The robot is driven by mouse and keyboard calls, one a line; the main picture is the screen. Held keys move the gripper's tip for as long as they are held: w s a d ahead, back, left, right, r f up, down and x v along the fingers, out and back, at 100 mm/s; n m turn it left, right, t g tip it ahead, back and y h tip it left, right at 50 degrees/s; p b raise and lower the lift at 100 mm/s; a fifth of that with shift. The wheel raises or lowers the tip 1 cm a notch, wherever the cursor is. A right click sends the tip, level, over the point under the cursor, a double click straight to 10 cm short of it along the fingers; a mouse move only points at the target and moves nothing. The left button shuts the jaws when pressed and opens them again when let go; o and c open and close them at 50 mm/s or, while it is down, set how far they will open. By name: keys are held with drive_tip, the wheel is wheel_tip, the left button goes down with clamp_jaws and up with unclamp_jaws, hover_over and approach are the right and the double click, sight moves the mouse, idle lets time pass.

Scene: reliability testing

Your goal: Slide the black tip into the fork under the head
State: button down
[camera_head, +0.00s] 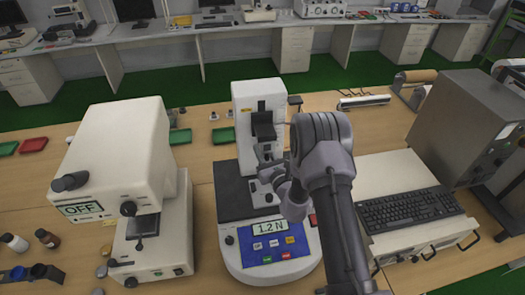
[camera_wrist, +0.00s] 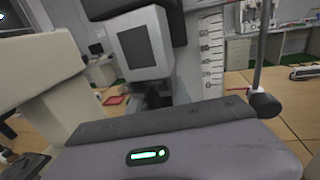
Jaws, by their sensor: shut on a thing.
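The tester's dark head (camera_head: 263,125) is on the front of a white column, and its grey face (camera_wrist: 138,48) fills the upper middle of the wrist view. Dark parts (camera_wrist: 157,94) show just under the head, but I cannot tell the fork from the black tip there. My gripper (camera_head: 266,165) is just below the head, above the tester's base. It is shut on the black tip, whose outline is mostly hidden by my gripper's grey body in the wrist view. I cannot tell whether the tip is inside the fork.
The tester's blue panel (camera_head: 268,243) reads 1.2 N. A rod with a black knob (camera_wrist: 264,104) stands right of the head. A white machine (camera_head: 120,150) reading OFF is at left; a keyboard (camera_head: 410,208) and grey box (camera_head: 470,125) are at right.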

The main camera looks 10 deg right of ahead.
drive_tip(key=c, duration=1.1)
unclamp_jaws()
drive_tip(key=b+v, duration=0.3)
drive_tip(key=v, duration=1.4)
drive_tip(key=shift+s+b, duration=0.3)
drive_tip(key=shift+b, duration=0.05)
